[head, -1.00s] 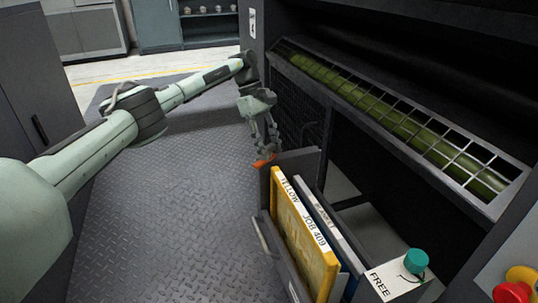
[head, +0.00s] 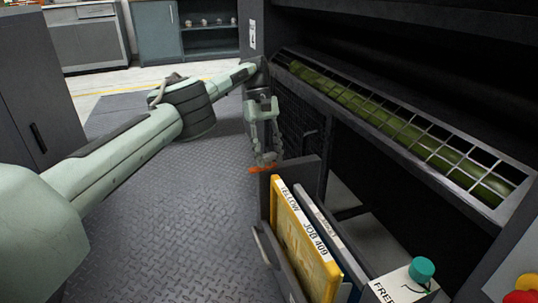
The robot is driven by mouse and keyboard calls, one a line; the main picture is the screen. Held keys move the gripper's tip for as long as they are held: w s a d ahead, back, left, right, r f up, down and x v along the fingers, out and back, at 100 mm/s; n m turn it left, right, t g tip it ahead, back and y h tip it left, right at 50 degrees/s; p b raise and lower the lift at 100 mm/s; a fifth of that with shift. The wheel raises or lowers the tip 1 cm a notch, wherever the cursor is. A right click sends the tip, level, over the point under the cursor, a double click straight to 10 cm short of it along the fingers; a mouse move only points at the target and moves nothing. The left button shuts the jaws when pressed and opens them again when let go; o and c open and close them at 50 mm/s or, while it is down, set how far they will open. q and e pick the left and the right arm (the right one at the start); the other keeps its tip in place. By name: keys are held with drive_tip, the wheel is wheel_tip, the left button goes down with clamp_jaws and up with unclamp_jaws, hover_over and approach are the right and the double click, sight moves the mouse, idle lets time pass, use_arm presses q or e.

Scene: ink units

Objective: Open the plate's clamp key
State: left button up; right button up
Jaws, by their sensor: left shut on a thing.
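A yellow plate (head: 299,240) marked YELLOW JOB 409 stands on edge in an open dark holder (head: 288,273) at the lower middle of the head view. A small orange key (head: 262,169) sits at the far left corner of this holder. My left gripper (head: 264,159) points down from above with its fingertips at the orange key and is shut on it. The fingers partly cover the key, so its exact angle is hard to tell. My right gripper is not in view.
A blue-edged plate (head: 325,236) stands beside the yellow one. A teal knob (head: 421,269) sits on a white FREE label at the right. The dark machine with a wire grille (head: 440,150) fills the right. Open floor (head: 180,230) lies to the left.

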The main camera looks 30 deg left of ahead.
sight(269, 154)
use_arm(q)
drive_tip(key=o, duration=1.2)
wheel_tip(269, 154, up, 10)
